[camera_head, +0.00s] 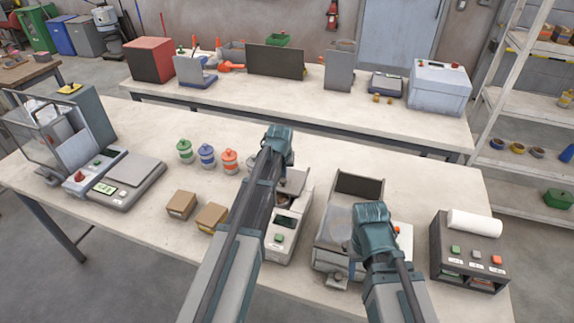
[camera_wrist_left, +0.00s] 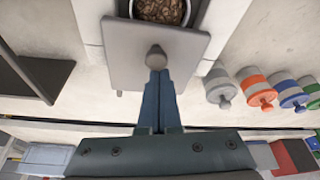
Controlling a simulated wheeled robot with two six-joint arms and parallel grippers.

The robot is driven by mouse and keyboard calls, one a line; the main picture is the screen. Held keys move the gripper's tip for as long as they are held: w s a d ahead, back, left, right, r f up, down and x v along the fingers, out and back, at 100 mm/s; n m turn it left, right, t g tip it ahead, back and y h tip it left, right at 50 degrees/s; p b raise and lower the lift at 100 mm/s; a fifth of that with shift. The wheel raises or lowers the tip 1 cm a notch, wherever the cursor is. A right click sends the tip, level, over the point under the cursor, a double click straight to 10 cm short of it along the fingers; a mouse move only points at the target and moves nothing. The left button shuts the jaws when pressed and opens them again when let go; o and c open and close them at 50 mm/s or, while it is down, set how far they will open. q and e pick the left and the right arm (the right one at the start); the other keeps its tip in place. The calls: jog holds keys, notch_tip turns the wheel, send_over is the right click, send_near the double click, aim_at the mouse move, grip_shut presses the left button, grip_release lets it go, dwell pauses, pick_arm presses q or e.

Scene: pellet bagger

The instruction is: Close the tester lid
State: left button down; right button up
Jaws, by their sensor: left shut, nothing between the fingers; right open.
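The tester (camera_head: 283,232), a pale unit with a small screen and a green button, stands mid-table, partly hidden by my left arm. In the left wrist view its lid (camera_wrist_left: 125,60) is a flat grey plate with a round knob (camera_wrist_left: 156,57). A round cup of brown pellets (camera_wrist_left: 160,10) shows uncovered beside the lid's edge. My left gripper (camera_wrist_left: 158,85) is shut and empty, its fingertips at the knob; I cannot tell whether they touch. In the head view its wrist is beyond the tester. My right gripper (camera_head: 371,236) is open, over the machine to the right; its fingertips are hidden.
A machine with a dark upright panel (camera_head: 359,186) stands right of the tester, and a label printer (camera_head: 469,250) farther right. Left are two cardboard boxes (camera_head: 181,204), several lidded jars (camera_head: 207,155) and a scale (camera_head: 125,183). The bare tabletop behind the jars is clear.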

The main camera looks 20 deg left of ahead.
aim_at(277, 191)
pick_arm(q)
jog(key=s, duration=0.7)
jog(key=shift+s+a, duration=0.1)
jog(key=shift+s, duration=0.1)
jog(key=shift+w, duration=0.15)
jog(key=shift+w+a, duration=0.15)
jog(key=shift+w, duration=0.45)
jog(key=w, duration=0.2)
jog(key=shift+w+a, duration=0.3)
jog(key=shift+w, duration=0.05)
jog(key=shift+r+p, duration=0.7)
jog(key=shift+p, duration=0.05)
jog(key=p+v, duration=0.8)
jog(key=shift+s+r, duration=0.2)
jog(key=shift+r, duration=0.1)
jog(key=shift+d, duration=0.1)
